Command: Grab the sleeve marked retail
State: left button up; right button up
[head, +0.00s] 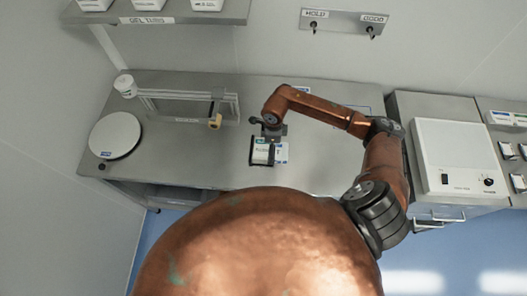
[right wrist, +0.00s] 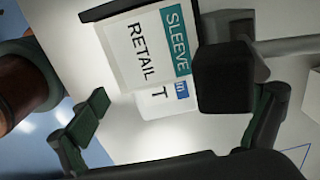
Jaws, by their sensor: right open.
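The sleeve marked RETAIL (right wrist: 130,62) is a white pack with a teal SLEEVE band, in the upper middle of the right wrist view. In the head view it is the small white pack (head: 262,153) on the steel bench. My right gripper (head: 265,161) is over it, with dark parts on both sides of the pack. In the right wrist view the gripper (right wrist: 176,112) is open, its fingers spread apart at lower left and right. A dark block overlaps the sleeve's right edge; I cannot tell whether anything touches it. My left gripper is not in view.
A white card (right wrist: 160,101) with a blue mark and the letter T lies partly under the sleeve. On the bench (head: 200,160), a round white plate (head: 114,136) and a metal frame (head: 188,108) stand left. A white device (head: 455,156) stands right. Bench right of the sleeve is mostly clear.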

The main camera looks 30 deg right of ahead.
notch_tip(320, 180, down, 2)
jog(key=shift+r, duration=0.1)
jog(key=shift+c, duration=0.6)
jog(key=c, duration=1.1)
jog(key=shift+r+b, duration=0.15)
jog(key=shift+b, duration=0.15)
